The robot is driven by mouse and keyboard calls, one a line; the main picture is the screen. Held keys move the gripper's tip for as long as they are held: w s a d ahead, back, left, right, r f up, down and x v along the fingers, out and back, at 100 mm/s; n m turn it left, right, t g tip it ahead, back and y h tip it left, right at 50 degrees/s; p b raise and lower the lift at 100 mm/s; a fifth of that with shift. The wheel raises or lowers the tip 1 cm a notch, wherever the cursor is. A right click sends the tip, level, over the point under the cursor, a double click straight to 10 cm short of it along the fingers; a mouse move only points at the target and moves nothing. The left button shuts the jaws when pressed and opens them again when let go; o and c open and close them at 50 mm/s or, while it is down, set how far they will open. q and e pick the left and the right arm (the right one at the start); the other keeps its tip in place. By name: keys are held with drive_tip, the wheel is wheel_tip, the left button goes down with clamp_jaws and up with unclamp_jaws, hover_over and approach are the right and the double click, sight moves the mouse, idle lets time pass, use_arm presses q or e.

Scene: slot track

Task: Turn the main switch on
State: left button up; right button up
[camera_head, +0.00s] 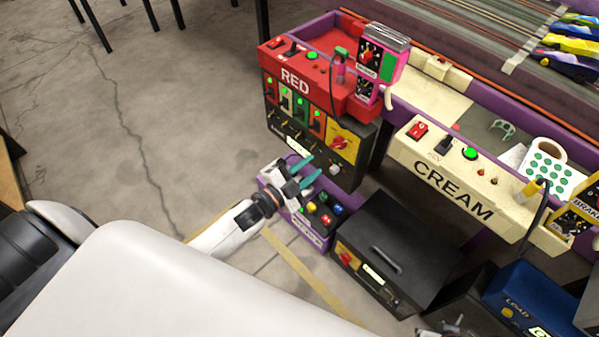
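My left gripper (304,171) has two teal fingertips spread apart with nothing between them. It is in front of the black control box (310,149) under the red RED console (312,80), low and left of a red rotary switch on a yellow plate (343,140). That switch looks like a main switch, but its label is too small to read. The fingers appear apart from it. A second red knob (347,258) sits on a lower black box (397,250). Which of the two is the main switch, and its setting, I cannot tell.
The cream CREAM console (455,187) is to the right, and a blue box (527,303) is at lower right. The concrete floor (150,110) at left is clear.

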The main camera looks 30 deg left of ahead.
use_arm(q)
drive_tip(key=shift+v, duration=1.7)
use_arm(e)
drive_tip(key=shift+f, duration=0.75)
